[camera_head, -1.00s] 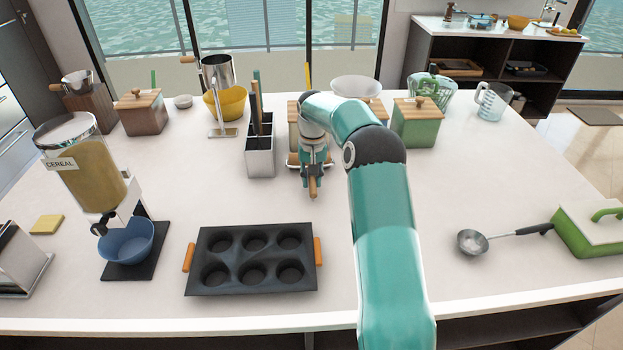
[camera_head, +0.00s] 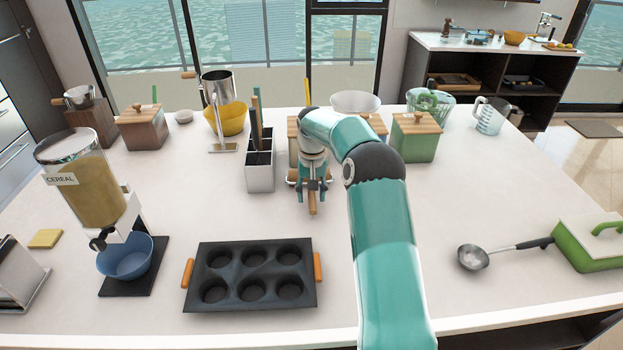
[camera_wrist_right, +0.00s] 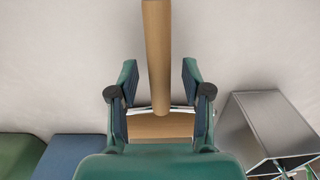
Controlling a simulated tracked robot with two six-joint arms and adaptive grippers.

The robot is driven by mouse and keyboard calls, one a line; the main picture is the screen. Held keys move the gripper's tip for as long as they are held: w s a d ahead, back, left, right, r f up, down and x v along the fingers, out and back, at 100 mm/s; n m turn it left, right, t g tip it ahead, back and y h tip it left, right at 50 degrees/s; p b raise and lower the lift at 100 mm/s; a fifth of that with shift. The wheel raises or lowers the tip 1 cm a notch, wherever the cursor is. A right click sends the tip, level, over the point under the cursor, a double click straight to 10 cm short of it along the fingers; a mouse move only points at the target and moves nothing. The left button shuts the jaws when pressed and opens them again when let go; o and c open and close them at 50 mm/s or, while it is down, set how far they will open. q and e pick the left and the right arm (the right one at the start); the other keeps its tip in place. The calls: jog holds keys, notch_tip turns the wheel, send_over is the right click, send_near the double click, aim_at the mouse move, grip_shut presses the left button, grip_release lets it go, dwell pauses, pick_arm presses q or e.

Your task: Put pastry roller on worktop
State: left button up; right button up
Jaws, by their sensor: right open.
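The pastry roller appears as a short light wooden rod (camera_head: 312,203) on the white worktop (camera_head: 400,250), at the front of my right gripper (camera_head: 312,186). In the right wrist view the wooden rod (camera_wrist_right: 158,50) runs from the top edge down between the spread fingers of my right gripper (camera_wrist_right: 158,88). There is a gap on both sides of the rod, so the gripper is open around it. My gripper and arm hide part of the roller in the head view. My left gripper is not in view.
A grey utensil holder (camera_head: 260,172) stands close left of my right gripper. A wooden-lidded box (camera_head: 293,128) is behind it. A muffin tray (camera_head: 252,278) lies in front at left. A green box (camera_head: 415,143) stands to the right. The worktop's middle right is clear.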

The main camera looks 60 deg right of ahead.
notch_tip(320, 180, up, 10)
jog(key=shift+r+p, duration=0.25)
jog(key=shift+p, duration=0.05)
jog(key=shift+o, duration=0.6)
jog(key=shift+s+r, duration=0.1)
jog(key=shift+r, duration=0.25)
jog(key=h+b, duration=0.5)
jog(key=b, duration=0.5)
send_near(309, 194)
jog(key=shift+t, duration=0.4)
jog(key=d+f, duration=0.4)
jog(key=shift+d+f, duration=0.15)
jog(key=shift+f, duration=0.25)
jog(key=shift+w+x, duration=0.15)
jog(key=shift+x, duration=1.2)
jog(key=shift+w+x, duration=0.1)
jog(key=shift+x, duration=1.3)
grip_shut()
